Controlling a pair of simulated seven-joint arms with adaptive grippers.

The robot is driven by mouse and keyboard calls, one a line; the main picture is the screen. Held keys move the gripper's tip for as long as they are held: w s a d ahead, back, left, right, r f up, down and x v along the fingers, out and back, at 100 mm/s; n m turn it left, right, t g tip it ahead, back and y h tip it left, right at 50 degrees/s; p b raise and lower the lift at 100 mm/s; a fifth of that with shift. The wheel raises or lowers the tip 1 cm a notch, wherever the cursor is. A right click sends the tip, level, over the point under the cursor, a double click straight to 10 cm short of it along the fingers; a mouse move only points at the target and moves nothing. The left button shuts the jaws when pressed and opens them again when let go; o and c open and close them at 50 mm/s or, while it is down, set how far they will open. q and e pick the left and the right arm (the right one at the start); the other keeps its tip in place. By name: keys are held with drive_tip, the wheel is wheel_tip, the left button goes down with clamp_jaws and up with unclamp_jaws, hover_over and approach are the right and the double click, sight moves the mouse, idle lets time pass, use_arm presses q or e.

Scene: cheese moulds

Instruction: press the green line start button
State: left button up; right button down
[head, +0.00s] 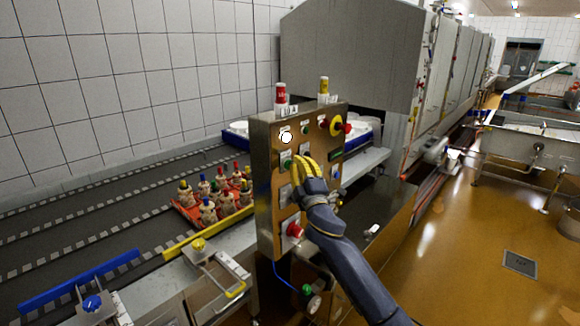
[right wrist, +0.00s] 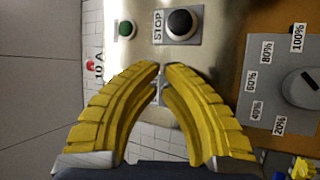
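A steel control panel (head: 265,185) stands by the conveyor. A green button (head: 287,161) sits on its face; another green one (head: 306,128) is higher up. The right wrist view shows a green button (right wrist: 127,29) beside a black button (right wrist: 181,23) labelled STOP. No start label is readable. My right gripper (head: 304,163) is in front of the panel face; its yellow fingertips (right wrist: 162,67) are together, with nothing seen between them. In the wrist view the tips are below both buttons. Contact with the panel cannot be told. My left gripper is not in view.
A red emergency button with yellow ring (head: 337,125) and a red button (head: 294,230) are on the panel. A percentage dial (right wrist: 303,88) is at right in the wrist view. An orange crate of bottles (head: 190,209) sits on the conveyor (head: 100,216).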

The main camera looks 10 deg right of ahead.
drive_tip(key=shift+w+a, duration=0.15)
idle(0.7)
drive_tip(key=shift+s+d, duration=0.5)
drive_tip(key=shift+s, duration=0.3)
drive_tip(key=shift+s+d, duration=0.75)
drive_tip(key=shift+s, duration=0.3)
drive_tip(key=shift+s+d, duration=0.7)
drive_tip(key=shift+s, duration=0.3)
